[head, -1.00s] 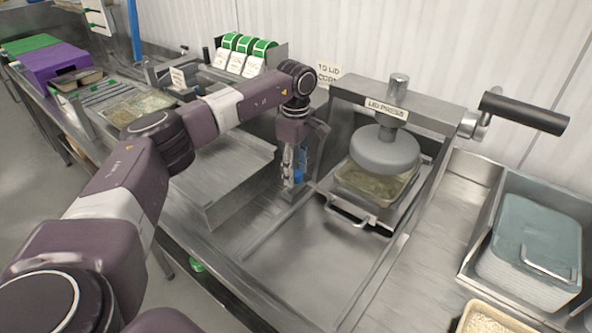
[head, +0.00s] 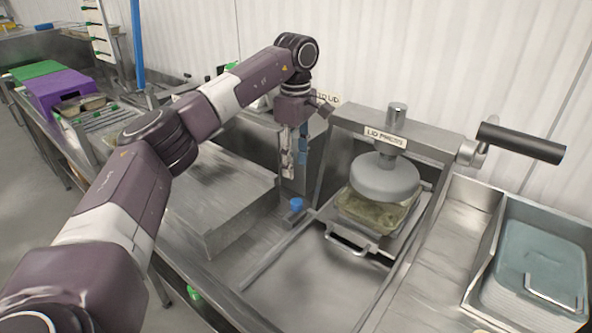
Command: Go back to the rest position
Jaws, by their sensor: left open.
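My left arm comes in from the left and reaches over the bench. My left gripper (head: 296,160) hangs pointing down, open and empty, just left of the lid press (head: 384,178). A small blue-topped object (head: 296,204) stands on the steel surface below it, apart from the fingers. Under the press's round grey plate sits a filled clear tray (head: 372,212) in a metal holder with a front handle (head: 351,243). My right gripper is not in view.
A steel bin of stacked lids (head: 535,262) stands at the right. The press lever (head: 520,142) sticks out to the right. A flat steel platform (head: 222,195) lies left of the gripper. Purple (head: 58,88) and green (head: 36,70) blocks are far left.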

